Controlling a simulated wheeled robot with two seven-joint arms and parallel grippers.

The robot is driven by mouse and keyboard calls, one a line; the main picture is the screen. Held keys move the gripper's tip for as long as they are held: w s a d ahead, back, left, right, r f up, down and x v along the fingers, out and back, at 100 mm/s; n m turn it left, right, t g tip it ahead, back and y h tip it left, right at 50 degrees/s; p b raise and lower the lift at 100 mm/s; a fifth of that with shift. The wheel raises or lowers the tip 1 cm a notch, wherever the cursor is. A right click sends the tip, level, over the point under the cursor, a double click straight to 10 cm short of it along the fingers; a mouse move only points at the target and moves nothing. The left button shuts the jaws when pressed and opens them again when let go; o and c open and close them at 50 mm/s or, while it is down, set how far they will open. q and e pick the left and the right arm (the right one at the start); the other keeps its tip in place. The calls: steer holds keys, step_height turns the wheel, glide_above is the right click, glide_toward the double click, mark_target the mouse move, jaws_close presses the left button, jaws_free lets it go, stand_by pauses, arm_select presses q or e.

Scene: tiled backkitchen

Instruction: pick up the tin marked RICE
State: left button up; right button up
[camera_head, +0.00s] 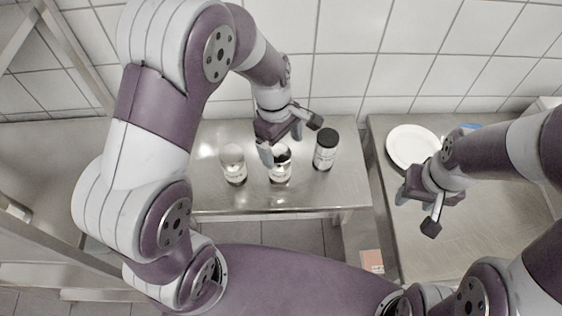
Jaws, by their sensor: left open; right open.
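Three small tins stand upright on the metal table (335,195) in the middle. The left tin (233,166) is pale and shiny. The middle tin (281,170) is partly hidden by my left gripper. The right tin (325,150) has a black lid and a pale label. The lettering is too small to read, so I cannot tell which tin is marked RICE. My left gripper (292,142) is open just above the middle tin, its fingers spread to either side of the tin's top. My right gripper (416,217) is open and empty over the right-hand table, away from the tins.
A white plate (413,147) lies on the right-hand metal table (470,235), close to my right arm. A blue item (470,127) is partly hidden behind that arm. A tiled wall (345,50) closes off the back. A gap separates the two tables.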

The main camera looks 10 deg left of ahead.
mark_target(277, 154)
arm_select(q)
steer(key=shift+w+d+f, duration=0.2)
steer(key=shift+d+f, duration=0.05)
steer(key=shift+f, duration=0.35)
steer(key=f, duration=0.3)
steer(key=s+a+f+p, duration=0.1)
steer(key=f, duration=0.1)
steer(key=shift+s, duration=0.1)
steer(key=shift+f, duration=0.2)
steer(key=shift+w+d, duration=0.2)
steer(key=shift+w, duration=0.1)
steer(key=shift+c, duration=0.3)
steer(key=shift+s+a, duration=0.15)
steer(key=c, duration=1.3)
steer(key=shift+r, duration=0.15)
